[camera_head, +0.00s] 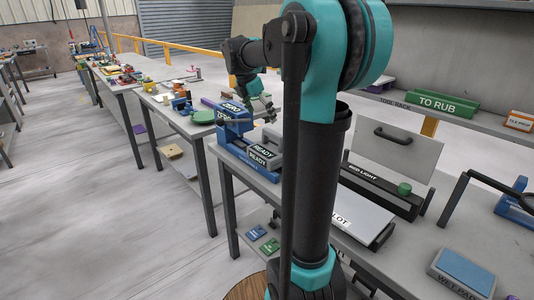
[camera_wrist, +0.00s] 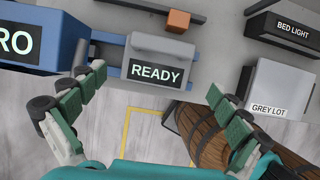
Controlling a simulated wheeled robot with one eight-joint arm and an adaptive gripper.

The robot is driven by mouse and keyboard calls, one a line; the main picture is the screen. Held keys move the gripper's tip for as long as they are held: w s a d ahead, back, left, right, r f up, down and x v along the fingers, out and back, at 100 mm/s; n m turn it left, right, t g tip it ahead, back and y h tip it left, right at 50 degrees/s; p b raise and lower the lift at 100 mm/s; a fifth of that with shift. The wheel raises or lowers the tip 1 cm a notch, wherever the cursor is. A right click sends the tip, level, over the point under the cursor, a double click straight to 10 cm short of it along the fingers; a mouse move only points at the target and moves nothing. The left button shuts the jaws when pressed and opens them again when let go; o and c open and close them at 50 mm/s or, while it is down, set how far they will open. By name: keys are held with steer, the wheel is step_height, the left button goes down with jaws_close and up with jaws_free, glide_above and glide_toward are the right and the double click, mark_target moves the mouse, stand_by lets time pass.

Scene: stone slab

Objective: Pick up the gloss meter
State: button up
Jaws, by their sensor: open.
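No thing in view is labelled as a gloss meter. A grey box marked READY (camera_wrist: 160,62), which may be it, sits at a blue frame on the bench in the wrist view. Beside it stands a blue block with a partly cut-off label ending in RO (camera_wrist: 30,40); it reads ZERO in the head view (camera_head: 232,110). My gripper (camera_wrist: 157,83) is open and empty, its green-padded fingers spread on either side of the READY box's front in the picture. In the head view my gripper (camera_head: 264,108) is above the blue parts. Contact cannot be told.
A small orange block (camera_wrist: 178,21) lies behind the READY box. A GREY LOT box (camera_wrist: 280,88) and a BED LIGHT bar (camera_wrist: 290,28) are to the right. A wooden barrel (camera_wrist: 210,135) shows below the bench edge. My arm hides part of the bench in the head view.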

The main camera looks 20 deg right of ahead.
mark_target(271, 136)
steer(key=x, duration=1.1)
steer(key=shift+d+f, duration=0.15)
steer(key=shift+d, duration=0.15)
steer(key=shift+s, duration=0.1)
steer(key=c, duration=1.4)
steer(key=shift+c, duration=0.7)
